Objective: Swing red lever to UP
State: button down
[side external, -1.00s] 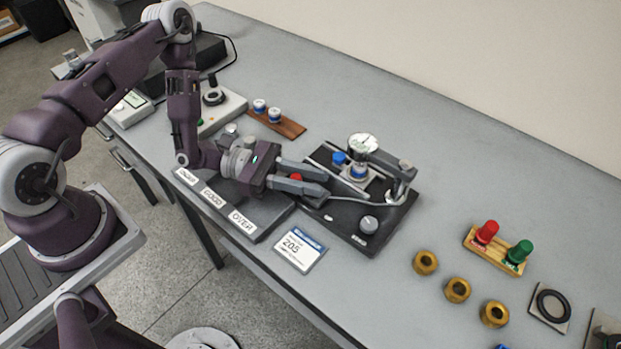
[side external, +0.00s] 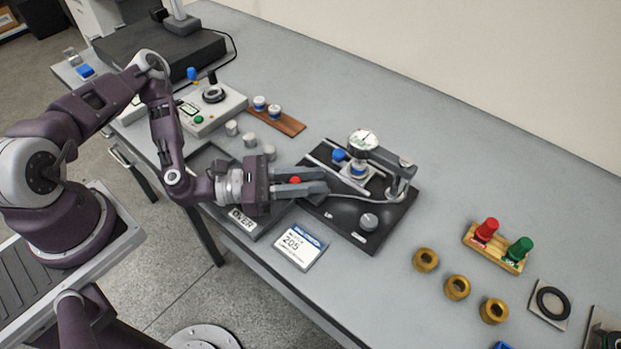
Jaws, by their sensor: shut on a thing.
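The red lever (side external: 295,181) shows as a small red knob at the left end of the black gauge fixture (side external: 335,221). My gripper (side external: 310,183) reaches in from the left, low over the fixture, with its two fingers on either side of the knob, shut on it. Most of the lever's shaft is hidden by the fingers. A thin curved silver rod or cable (side external: 355,200) runs from near the fingertips to the post at the fixture's right. Any UP marking is too small to tell.
A dial gauge (side external: 362,141) stands over a blue-and-white part on the fixture. A labelled card (side external: 300,247) lies in front. Brass rings (side external: 457,288) and a wooden block with red and green pegs (side external: 496,249) are to the right.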

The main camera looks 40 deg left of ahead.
jog(key=shift+r, duration=0.15)
jog(key=c, duration=1.3)
grip_release()
